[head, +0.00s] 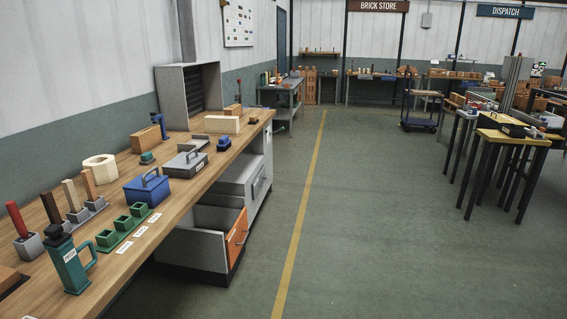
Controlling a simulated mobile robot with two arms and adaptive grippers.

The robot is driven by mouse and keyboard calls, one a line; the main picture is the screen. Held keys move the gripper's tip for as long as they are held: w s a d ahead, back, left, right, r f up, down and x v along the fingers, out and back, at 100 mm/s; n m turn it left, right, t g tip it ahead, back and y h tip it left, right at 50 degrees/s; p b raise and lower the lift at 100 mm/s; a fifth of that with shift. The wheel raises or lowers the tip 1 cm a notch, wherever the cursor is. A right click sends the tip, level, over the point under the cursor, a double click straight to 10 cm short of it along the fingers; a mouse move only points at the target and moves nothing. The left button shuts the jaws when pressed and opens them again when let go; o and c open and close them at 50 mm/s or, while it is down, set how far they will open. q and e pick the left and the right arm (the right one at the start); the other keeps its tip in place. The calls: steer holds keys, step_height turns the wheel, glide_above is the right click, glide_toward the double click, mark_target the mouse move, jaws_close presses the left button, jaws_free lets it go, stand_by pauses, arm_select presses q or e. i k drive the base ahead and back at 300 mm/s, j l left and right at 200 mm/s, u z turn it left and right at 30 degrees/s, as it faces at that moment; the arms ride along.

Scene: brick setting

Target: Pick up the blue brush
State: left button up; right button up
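A small dark-topped piece with a blue body (224,144) sits on the wooden workbench (190,212) at the left, near the bench's right edge. It may be the blue brush, but it is too small for me to make out bristles. A similar piece with a green body (147,158) stands further left, and a dark one (252,118) stands further back. Neither of my grippers is in view.
A blue lidded box (147,193), a grey lidded box (184,166), a green jug (68,265) and green cups (122,223) crowd the bench. Floor right of the yellow line (301,215) is clear up to yellow-topped tables (512,138).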

mark_target(224, 143)
steer(key=i+u, duration=0.1)
steer(key=i, duration=0.55)
steer(key=i+l+u, duration=0.1)
steer(key=i, duration=0.55)
steer(key=i+l, duration=0.2)
steer(key=i, duration=0.45)
steer(key=j+u, duration=0.05)
